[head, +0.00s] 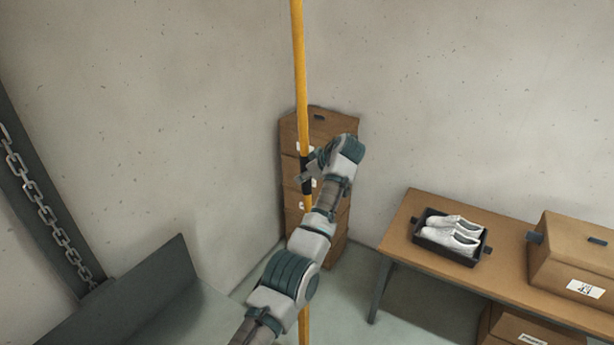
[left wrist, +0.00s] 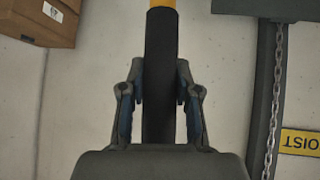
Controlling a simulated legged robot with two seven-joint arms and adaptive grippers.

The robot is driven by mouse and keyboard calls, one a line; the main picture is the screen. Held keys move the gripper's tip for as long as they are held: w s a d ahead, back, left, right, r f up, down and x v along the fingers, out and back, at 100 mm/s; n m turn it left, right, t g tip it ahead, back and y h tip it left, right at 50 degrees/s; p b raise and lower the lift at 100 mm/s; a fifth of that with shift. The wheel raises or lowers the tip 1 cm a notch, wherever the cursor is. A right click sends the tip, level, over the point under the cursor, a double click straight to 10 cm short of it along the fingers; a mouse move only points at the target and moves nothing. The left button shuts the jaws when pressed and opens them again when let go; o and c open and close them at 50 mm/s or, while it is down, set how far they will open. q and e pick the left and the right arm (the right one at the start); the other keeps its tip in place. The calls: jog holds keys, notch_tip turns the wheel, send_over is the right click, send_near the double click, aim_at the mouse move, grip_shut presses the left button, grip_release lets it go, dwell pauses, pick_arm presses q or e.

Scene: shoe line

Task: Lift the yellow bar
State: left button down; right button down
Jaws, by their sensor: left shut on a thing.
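The yellow bar (head: 299,60) stands upright near the middle of the head view, running from the top edge to the bottom edge, with a black grip section (head: 306,172) partway down. My left gripper (head: 309,175) is shut on the bar at this black section. In the left wrist view my left gripper (left wrist: 160,85) has one finger on each side of the black grip (left wrist: 160,45), and a little yellow (left wrist: 162,3) shows above it. My forearm hides part of the bar's lower length. My right gripper is not in view.
Stacked cardboard boxes (head: 335,126) stand in the corner behind the bar. A wooden table (head: 400,222) at the right holds a black tray (head: 419,239) with white shoes and a cardboard box (head: 572,255). A chain (head: 45,205) hangs at the left above a dark panel (head: 150,290).

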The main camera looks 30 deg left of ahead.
pick_arm(q)
jog(key=shift+d+f, duration=0.1)
jog(key=shift+f, duration=0.2)
jog(key=c, duration=0.9)
grip_release()
jog(key=shift+o, duration=0.5)
jog(key=shift+w, duration=0.15)
jog(key=shift+r, duration=0.15)
jog(key=v, duration=1.2)
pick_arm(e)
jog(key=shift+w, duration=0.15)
pick_arm(q)
jog(key=shift+w+f, duration=0.2)
jog(key=shift+f, duration=0.15)
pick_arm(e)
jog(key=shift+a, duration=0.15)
